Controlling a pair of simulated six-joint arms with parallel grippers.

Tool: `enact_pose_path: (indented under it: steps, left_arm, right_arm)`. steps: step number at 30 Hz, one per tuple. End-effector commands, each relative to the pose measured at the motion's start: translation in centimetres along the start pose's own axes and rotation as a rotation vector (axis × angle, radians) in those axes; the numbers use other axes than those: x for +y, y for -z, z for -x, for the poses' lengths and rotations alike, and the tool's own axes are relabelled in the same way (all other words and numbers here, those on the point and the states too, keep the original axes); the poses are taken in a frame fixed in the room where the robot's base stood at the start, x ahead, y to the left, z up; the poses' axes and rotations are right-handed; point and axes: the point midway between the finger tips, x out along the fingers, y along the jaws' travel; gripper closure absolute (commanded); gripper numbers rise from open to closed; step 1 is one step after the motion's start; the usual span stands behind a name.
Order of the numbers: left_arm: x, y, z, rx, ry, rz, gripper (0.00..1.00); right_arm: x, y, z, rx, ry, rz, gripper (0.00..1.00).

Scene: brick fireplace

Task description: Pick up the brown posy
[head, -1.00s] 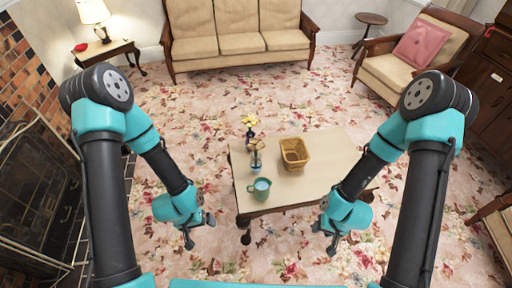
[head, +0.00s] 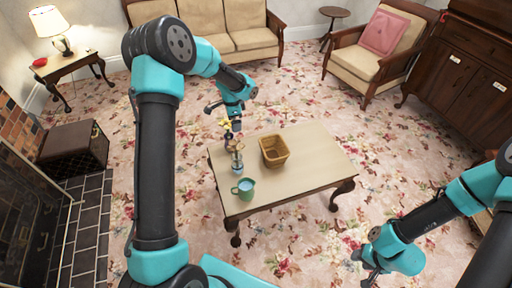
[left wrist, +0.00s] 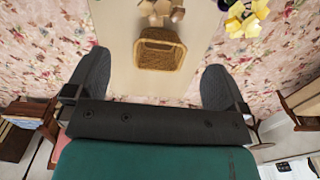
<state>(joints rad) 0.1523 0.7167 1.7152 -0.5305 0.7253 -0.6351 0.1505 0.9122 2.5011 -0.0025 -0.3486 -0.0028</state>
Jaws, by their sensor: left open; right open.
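The brown posy (head: 237,146) stands in a clear glass vase on the near left part of the table (head: 310,163). In the left wrist view, brown blooms (left wrist: 160,9) show at the top edge, cut off by the frame. My left gripper (head: 223,115) is above the table's far left corner, beyond the posy and apart from it. In the left wrist view its two fingers (left wrist: 155,85) are wide apart with nothing between them. My right gripper (head: 362,268) is open and empty, low at the right, away from the table.
Yellow flowers (head: 226,124) in a dark vase stand close behind the posy, near my left gripper. A wicker basket (head: 273,152) is to the posy's right. A green mug (head: 244,189) is in front of it. The table's right half is clear.

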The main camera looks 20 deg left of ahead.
Motion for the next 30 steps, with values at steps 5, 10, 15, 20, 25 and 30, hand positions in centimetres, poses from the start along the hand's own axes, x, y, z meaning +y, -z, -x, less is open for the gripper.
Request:
enact_pose_path:
  steps: [5,10,15,20,25,30]
  left_arm:
    - [-0.2,-0.1,0.2,-0.006,0.002,-0.004,0.0]
    - [-0.1,-0.1,0.1,-0.005,0.001,-0.003,0.0]
    - [-0.1,-0.1,-1.2,-0.006,-0.002,-0.002,0.0]
    - [-0.1,-0.1,-3.8,-0.007,-0.003,-0.002,0.0]
    - [-0.1,-0.1,-6.7,-0.005,-0.002,-0.002,0.0]
    - [-0.1,-0.1,-9.6,-0.005,-0.003,-0.002,0.0]
  right_arm:
    - [0.0,0.0,0.0,0.0,0.0,0.001,0.57]
    - [0.0,0.0,0.0,0.0,0.0,0.001,0.57]
    - [0.0,0.0,0.0,0.0,0.0,0.001,0.57]
    - [0.0,0.0,0.0,0.0,0.0,0.0,0.57]
    - [0.0,0.0,0.0,0.0,0.0,0.0,0.57]
    - [0.0,0.0,0.0,0.0,0.0,0.0,0.57]
